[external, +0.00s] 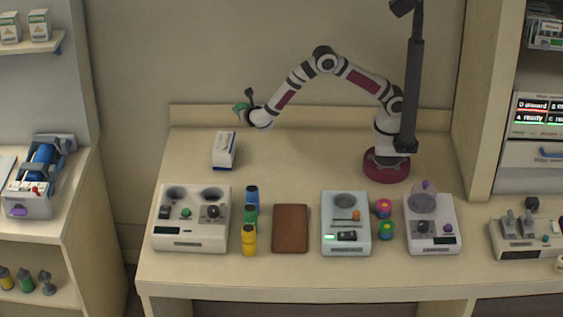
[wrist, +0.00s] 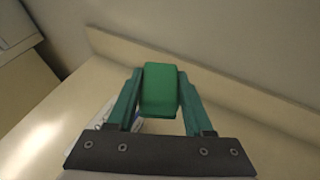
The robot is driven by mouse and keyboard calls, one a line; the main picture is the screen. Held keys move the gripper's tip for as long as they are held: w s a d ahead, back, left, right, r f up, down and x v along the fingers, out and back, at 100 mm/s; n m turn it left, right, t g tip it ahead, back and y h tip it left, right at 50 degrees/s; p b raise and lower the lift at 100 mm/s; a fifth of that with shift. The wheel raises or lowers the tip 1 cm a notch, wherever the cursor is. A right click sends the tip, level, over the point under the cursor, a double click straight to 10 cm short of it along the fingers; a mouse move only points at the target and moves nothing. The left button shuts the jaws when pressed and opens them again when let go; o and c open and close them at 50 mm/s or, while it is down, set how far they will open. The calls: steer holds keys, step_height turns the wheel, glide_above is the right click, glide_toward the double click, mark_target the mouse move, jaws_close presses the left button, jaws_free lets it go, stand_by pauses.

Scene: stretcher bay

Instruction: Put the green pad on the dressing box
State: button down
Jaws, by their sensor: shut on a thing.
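The green pad (wrist: 160,90) is a rounded green block between the two teal fingers of my gripper (wrist: 159,78) in the wrist view. My gripper is shut on it. In the external view my gripper (external: 243,110) is small and raised above the back left of the table, and the pad is hard to tell from the green fingers. A white box with a dark blue band (external: 224,150), which looks like the dressing box, stands on the table just below and left of my gripper. A pale part behind the left finger in the wrist view may be this box.
A row of devices stands along the table front: a white device (external: 190,232), bottles (external: 250,241), a brown pad (external: 290,229), a pale blue device (external: 346,235) and another white device (external: 432,235). A low ledge (external: 310,117) runs along the back. The table middle is clear.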

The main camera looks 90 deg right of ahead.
steer(key=s+d+r, duration=0.3)
steer(key=d, duration=0.1)
steer(key=n+t+y, duration=0.3)
steer(key=n+t, duration=0.1)
glide_above(224, 142)
steer(key=f, duration=0.6)
steer(key=shift+s+d+f, duration=0.1)
steer(key=shift+s+d, duration=0.15)
steer(key=shift+d, duration=0.15)
steer(key=shift+w+a+f, duration=0.15)
steer(key=shift+a+f, duration=0.05)
steer(key=shift+f, duration=0.95)
steer(key=shift+w+a+f, duration=0.1)
steer(key=shift+a+f, duration=0.05)
steer(key=shift+f, duration=0.95)
steer(key=shift+c, duration=1.4)
jaws_free()
steer(key=shift+f, duration=0.15)
